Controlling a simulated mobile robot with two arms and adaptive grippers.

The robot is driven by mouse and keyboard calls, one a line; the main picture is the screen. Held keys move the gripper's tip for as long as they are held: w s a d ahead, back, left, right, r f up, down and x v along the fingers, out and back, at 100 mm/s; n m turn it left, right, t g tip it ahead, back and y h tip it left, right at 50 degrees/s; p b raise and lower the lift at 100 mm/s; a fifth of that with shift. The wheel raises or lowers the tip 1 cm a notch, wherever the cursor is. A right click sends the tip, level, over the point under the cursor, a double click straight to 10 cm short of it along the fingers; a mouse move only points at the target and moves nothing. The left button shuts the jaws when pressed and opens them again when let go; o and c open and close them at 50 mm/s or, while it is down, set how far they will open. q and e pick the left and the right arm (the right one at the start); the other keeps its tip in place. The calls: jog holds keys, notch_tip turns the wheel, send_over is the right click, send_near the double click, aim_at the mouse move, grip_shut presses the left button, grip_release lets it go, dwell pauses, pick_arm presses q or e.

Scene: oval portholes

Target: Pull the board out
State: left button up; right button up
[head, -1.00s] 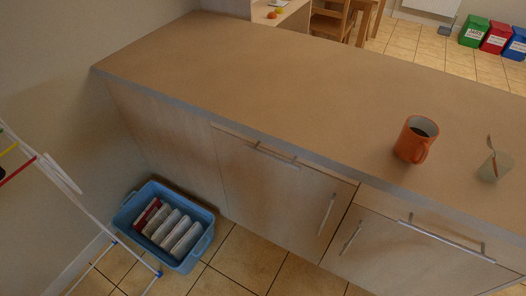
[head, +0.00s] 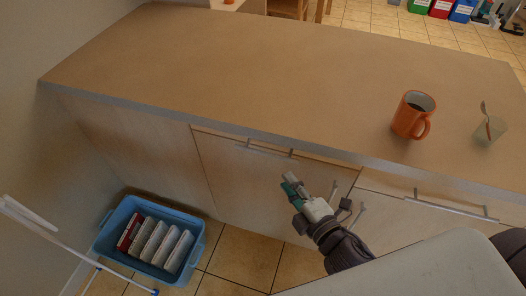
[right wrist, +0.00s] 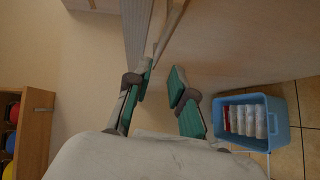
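The counter front (head: 130,135) has a shallow panel right under the worktop with a horizontal bar handle (head: 265,150); this looks like the board's front, and it sits flush. My right gripper (head: 291,183) is in front of the cabinet door, below and a little right of that handle, apart from it. In the right wrist view its two green-padded fingers (right wrist: 160,84) stand apart with nothing between them. A pale strip along the counter edge shows beyond the fingertips there. My left gripper is not in view.
An orange mug (head: 413,115) and a glass with a spoon (head: 489,130) stand on the worktop (head: 250,75) at the right. A blue bin (head: 110,235) with several packets is on the floor at left, beside a white drying rack (head: 50,235). Another drawer handle (head: 450,208) is at right.

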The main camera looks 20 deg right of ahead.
aim_at(266, 154)
jog(key=p+x, duration=0.1)
jog(key=x, duration=1.1)
jog(key=shift+w, duration=0.15)
grip_shut()
